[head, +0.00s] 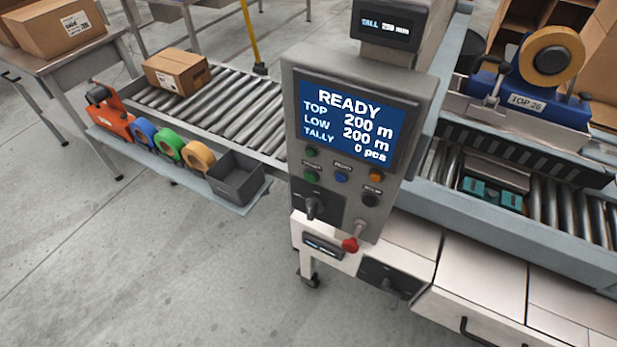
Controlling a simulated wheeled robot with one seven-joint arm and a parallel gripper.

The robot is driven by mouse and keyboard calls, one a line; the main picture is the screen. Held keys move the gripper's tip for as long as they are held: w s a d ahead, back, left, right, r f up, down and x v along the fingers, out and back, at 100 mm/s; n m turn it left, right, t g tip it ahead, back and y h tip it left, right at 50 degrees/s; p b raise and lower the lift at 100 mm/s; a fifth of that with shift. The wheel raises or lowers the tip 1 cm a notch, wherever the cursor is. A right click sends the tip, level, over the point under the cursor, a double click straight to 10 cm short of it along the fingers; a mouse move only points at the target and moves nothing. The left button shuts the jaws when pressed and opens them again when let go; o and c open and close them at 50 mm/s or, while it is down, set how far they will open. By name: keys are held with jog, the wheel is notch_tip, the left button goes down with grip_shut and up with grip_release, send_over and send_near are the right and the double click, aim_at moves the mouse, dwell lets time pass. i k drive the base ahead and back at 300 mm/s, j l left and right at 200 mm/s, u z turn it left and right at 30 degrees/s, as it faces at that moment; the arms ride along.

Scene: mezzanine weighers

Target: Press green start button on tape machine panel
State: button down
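The tape machine's grey control panel (281,105) stands upright near the middle of the head view. Its blue screen (349,122) reads READY, TOP 200 m, LOW 200 m, TALLY 0 pcs. A green button (312,177) sits at the left of the row below the screen. A smaller green round part (312,152) is just above it. Their labels are too small to read surely. A blue button (341,177) and an orange one (376,177) are to the right. A black knob (370,200) is lower right. My gripper is not in view; nothing covers the panel.
A black switch handle (314,208) and a red-knobbed lever (350,244) stick out below the buttons. A roller conveyor (253,110) and a shelf with tape rolls (171,148) lie left. The machine bed is right. Open floor (150,270) lies front left.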

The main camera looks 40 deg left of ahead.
aim_at(310, 176)
jog(key=j+u, duration=0.5)
jog(key=j, duration=0.25)
jog(key=j+u, duration=0.5)
jog(key=j, duration=0.35)
